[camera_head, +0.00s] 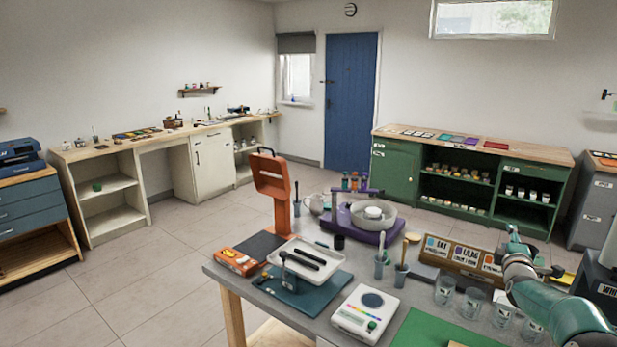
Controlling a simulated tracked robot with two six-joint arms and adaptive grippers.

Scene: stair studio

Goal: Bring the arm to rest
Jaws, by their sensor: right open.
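My right arm comes in from the lower right corner, with teal and grey links. Its gripper (514,238) is small and partly hidden by the wrist. It is open and I see nothing held in it. It is over the right part of the grey worktable (215,268), near the colour-labelled box (462,257). My left gripper and arm are not in view.
Clear cups (472,302) stand close to my right arm. A white scale (368,312), green mat (430,328), white tray (305,262), purple wheel (365,220) and orange stand (274,190) occupy the table. Open floor (150,290) lies to the left.

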